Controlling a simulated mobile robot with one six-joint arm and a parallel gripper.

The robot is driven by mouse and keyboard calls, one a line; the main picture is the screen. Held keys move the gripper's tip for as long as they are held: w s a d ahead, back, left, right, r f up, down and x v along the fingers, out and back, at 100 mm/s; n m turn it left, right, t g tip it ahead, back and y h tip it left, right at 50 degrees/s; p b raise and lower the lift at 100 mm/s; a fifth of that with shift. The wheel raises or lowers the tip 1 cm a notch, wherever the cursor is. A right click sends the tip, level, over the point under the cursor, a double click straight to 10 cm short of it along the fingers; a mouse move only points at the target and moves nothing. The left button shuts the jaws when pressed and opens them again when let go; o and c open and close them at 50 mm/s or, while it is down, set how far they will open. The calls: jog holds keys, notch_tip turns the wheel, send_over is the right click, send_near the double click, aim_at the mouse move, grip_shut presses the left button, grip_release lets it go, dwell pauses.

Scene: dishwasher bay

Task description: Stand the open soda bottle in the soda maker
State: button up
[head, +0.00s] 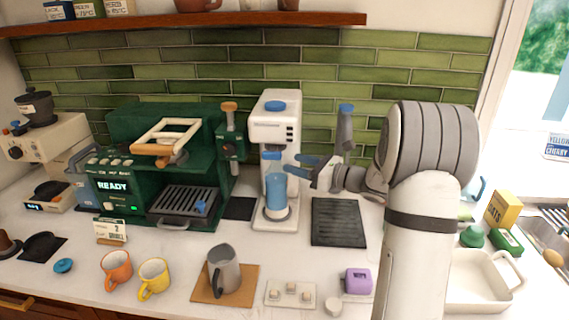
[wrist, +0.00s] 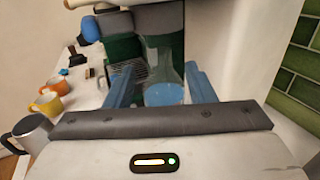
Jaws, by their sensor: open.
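The soda maker (head: 283,133) is a white upright machine with a blue button on top, standing against the green tile wall. The soda bottle (head: 276,194), clear with blue liquid, stands upright on the soda maker's base, below its head. Whether its neck meets the nozzle cannot be told. My gripper (head: 290,164) is open at the right of the machine, its blue fingers pointing left near the bottle's upper part. In the wrist view the bottle (wrist: 164,90) appears between the two spread fingers, with no clear contact on either side.
A green coffee machine (head: 121,186) stands left of the soda maker. A dark mat (head: 338,222) lies to its right. A metal pitcher (head: 223,271), an orange mug (head: 116,268) and a yellow mug (head: 153,277) stand in front. A white tray (head: 478,294) is at the right.

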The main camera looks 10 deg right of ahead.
jog(key=v, duration=0.5)
jog(key=s+a+f+n+g+h, duration=0.35)
jog(key=s+a+n+g, duration=0.55)
jog(key=s+a+n, duration=0.65)
jog(key=s+d+f+n+h, duration=0.1)
jog(key=s+d+n+h, duration=0.2)
jog(key=s+n+h, duration=0.2)
jog(key=s+d+f+n+h, duration=0.1)
jog(key=s+d+n+h, duration=0.3)
jog(key=s, duration=0.5)
jog(key=shift+s+n+h, duration=0.25)
jog(key=shift+n+h, duration=0.3)
jog(key=shift+n, duration=0.3)
